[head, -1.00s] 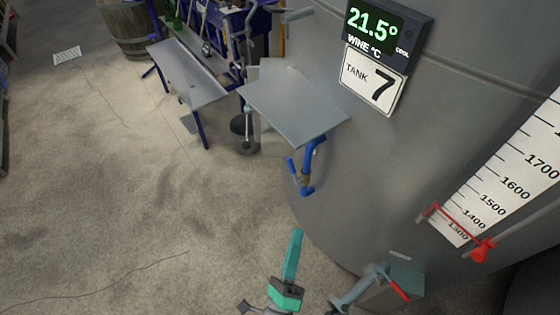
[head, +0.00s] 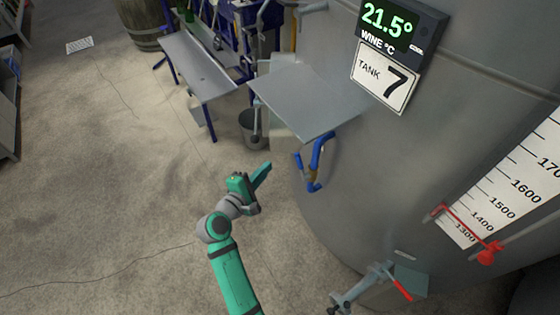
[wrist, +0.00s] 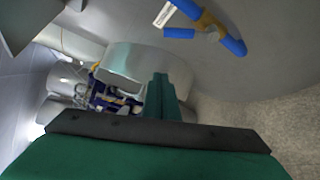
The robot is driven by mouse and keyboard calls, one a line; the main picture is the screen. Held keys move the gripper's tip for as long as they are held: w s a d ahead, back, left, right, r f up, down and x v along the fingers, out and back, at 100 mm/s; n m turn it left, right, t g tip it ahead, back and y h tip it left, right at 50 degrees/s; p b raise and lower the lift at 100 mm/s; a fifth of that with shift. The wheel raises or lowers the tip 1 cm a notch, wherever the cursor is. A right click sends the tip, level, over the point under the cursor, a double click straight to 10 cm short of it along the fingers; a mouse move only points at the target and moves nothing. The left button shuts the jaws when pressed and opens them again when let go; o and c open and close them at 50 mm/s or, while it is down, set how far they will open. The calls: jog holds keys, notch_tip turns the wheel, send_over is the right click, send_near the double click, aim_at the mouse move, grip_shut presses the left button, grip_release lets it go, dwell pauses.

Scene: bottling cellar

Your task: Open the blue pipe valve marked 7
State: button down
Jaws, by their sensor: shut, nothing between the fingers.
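The blue pipe valve (head: 316,170) hangs on the side of the grey tank (head: 340,210) marked 7, below a grey shelf. It is a bent blue pipe with a brass-coloured middle and a short blue lever (head: 298,161). In the wrist view the valve (wrist: 232,45) is at the top right, with a white tag (wrist: 165,14) whose mark I cannot read. My gripper (head: 266,168) is green, shut and empty, left of the valve and apart from it. Its fingers also show in the wrist view (wrist: 160,88).
The grey shelf (head: 305,105) juts out just above the valve. A red-handled tap (head: 402,290) and a red gauge clamp (head: 488,256) sit lower right on the tank. A bucket (head: 252,128) and worktable (head: 200,65) stand behind. The floor at left is open.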

jog(key=w+d, duration=0.6)
jog(key=d, duration=0.1)
jog(key=shift+f, duration=0.2)
dwell(0.4)
jog(key=shift+a, duration=0.2)
